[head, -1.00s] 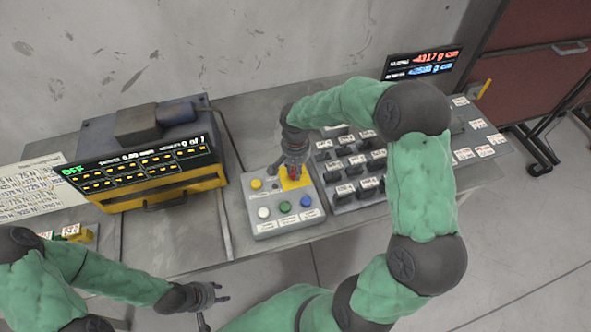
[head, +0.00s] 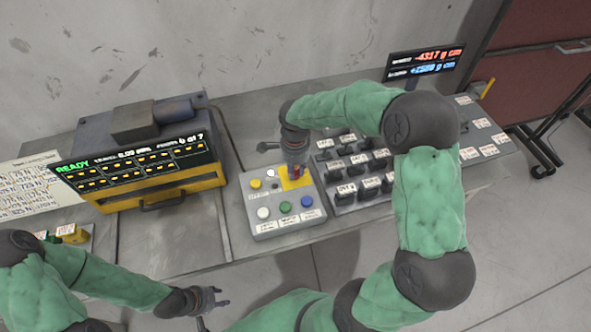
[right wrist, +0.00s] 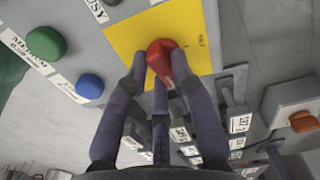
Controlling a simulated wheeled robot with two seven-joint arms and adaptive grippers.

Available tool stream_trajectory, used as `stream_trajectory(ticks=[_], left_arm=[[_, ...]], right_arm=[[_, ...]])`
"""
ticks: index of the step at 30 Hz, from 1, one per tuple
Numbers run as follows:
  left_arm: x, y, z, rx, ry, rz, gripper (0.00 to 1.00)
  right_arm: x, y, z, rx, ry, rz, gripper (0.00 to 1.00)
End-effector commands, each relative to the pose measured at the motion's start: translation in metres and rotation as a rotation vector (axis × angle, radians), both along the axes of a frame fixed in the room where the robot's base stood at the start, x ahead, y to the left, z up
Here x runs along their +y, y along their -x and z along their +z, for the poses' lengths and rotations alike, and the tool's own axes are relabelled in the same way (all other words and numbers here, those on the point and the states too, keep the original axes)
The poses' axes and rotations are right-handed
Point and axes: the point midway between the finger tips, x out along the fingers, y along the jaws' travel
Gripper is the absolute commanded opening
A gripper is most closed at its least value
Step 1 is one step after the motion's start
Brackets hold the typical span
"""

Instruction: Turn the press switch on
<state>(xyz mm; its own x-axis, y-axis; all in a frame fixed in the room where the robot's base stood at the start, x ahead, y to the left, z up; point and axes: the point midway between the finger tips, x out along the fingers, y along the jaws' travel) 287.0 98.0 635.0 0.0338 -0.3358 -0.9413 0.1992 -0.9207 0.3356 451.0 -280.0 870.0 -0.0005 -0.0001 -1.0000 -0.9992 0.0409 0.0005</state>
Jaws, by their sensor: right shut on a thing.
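The press switch is a red knob (right wrist: 162,60) on a yellow plate (right wrist: 128,38), which also shows in the head view (head: 285,184). It is on the grey control box (head: 262,225). My right gripper (head: 294,168) reaches down onto it, and in the right wrist view the fingers (right wrist: 160,78) are shut around the red knob. Most of the knob is hidden in the head view. The press display (head: 135,165) reads READY in green. A small white lamp (head: 270,173) is lit beside the yellow plate. My left gripper (head: 222,298) is open and empty in front of the bench.
White, green (head: 285,207) and blue (head: 307,201) buttons line the box front, with a yellow button (head: 256,184) behind. Several black labelled blocks (head: 358,170) stand right of the box. The press (head: 150,125) stands left. The bench between press and box is clear.

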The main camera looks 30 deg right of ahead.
Motion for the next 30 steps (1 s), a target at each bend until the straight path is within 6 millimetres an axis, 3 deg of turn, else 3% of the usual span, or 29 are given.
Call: stream_trajectory(ticks=[12, 29, 30], left_arm=[[0.0000, 0.0000, -0.0045, 0.000, 0.000, 0.000, 0.40], [0.0000, 0.0000, -0.0048, 0.000, 0.000, 0.000, 0.40], [0.0000, 0.0000, -0.0048, 0.000, 0.000, 0.000, 0.40]], right_arm=[[0.0015, -0.0004, -0.0001, -0.001, -0.001, -0.186, 0.00], [0.0015, -0.0005, 0.0002, -0.001, -0.002, -0.212, 0.00], [0.0015, -0.0006, 0.0002, -0.001, -0.002, -0.212, 0.36]])
